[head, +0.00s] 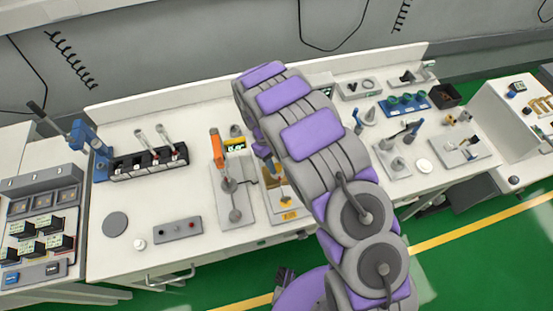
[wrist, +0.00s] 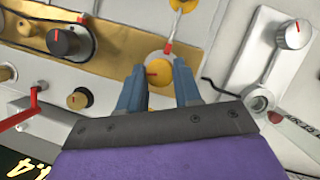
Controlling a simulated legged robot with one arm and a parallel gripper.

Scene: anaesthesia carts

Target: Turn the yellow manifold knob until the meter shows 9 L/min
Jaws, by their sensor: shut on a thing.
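The knob sits beside a brass-coloured plate (wrist: 120,38). A dark meter display (wrist: 28,166) is cut off at the lower left, with lit yellow digits that seem to read 4.4.
In the wrist view, a black knob (wrist: 70,42), a smaller brass knob (wrist: 80,98) and a red lever (wrist: 24,114) are left of my fingers. A white-grey dial (wrist: 293,35) is at the right. An orange-handled device (head: 216,148) stands left of my arm on the white bench (head: 135,260).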

